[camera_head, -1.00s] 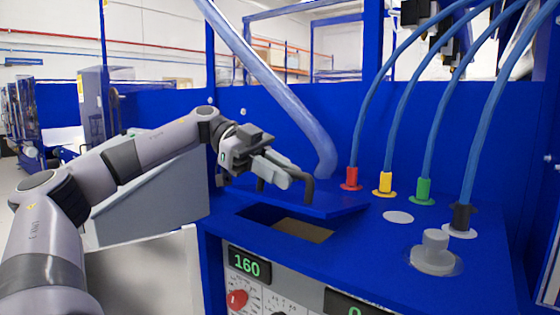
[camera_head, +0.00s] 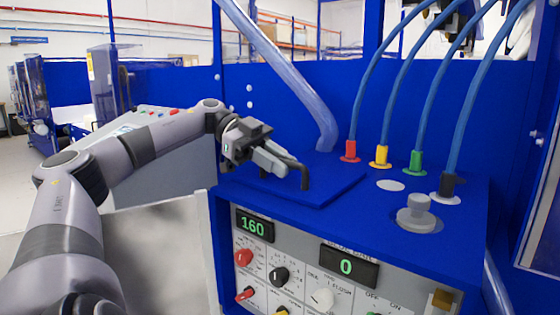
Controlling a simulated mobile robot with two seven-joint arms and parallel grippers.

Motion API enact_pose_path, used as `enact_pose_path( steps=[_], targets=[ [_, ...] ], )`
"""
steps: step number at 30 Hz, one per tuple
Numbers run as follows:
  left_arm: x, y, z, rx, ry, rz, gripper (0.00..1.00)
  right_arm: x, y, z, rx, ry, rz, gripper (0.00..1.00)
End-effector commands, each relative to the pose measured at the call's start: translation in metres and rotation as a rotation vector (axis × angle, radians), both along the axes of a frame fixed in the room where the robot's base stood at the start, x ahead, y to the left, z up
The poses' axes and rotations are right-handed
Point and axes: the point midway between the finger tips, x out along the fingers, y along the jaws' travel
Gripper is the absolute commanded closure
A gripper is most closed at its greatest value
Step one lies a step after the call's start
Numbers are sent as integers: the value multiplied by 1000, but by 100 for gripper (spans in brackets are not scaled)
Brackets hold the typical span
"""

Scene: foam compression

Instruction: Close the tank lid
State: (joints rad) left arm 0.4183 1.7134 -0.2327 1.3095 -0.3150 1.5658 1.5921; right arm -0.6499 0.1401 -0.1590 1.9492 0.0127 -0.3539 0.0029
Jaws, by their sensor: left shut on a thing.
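The blue tank lid (camera_head: 325,188) lies flat or nearly flat on the blue top of the machine, and no opening shows around it. Its dark handle (camera_head: 304,178) stands up from it, partly hidden by the gripper. My left gripper (camera_head: 290,168) is over the lid and shut on the handle. My left arm comes in from the left. My right gripper is not in view.
Red (camera_head: 350,151), yellow (camera_head: 381,157), green (camera_head: 416,163) and black (camera_head: 449,187) hose fittings stand behind and right of the lid. A grey knob (camera_head: 416,214) is on the right of the top. A thick hose (camera_head: 290,75) comes down behind the lid. Control panel displays (camera_head: 348,267) face front.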

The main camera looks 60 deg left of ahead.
Motion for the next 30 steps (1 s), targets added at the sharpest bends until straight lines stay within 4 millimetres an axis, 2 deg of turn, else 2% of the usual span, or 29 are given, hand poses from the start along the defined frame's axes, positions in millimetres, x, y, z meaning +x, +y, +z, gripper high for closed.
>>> enact_pose_path(
  steps=[8,9,10,11,21,30],
  targets=[
    [-1,-1,-6,-1,15,-9,100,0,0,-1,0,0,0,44],
    [-1,-1,-7,-1,15,-9,71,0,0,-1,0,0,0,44],
    [-1,-2,-6,-1,15,-9,61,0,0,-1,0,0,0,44],
    [-1,-1,-6,-1,15,-9,60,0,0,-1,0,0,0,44],
    [-1,2,-2,-1,8,-4,60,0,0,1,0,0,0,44],
    [-14,35,15,-2,11,-2,60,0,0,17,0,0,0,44]
  ],
)
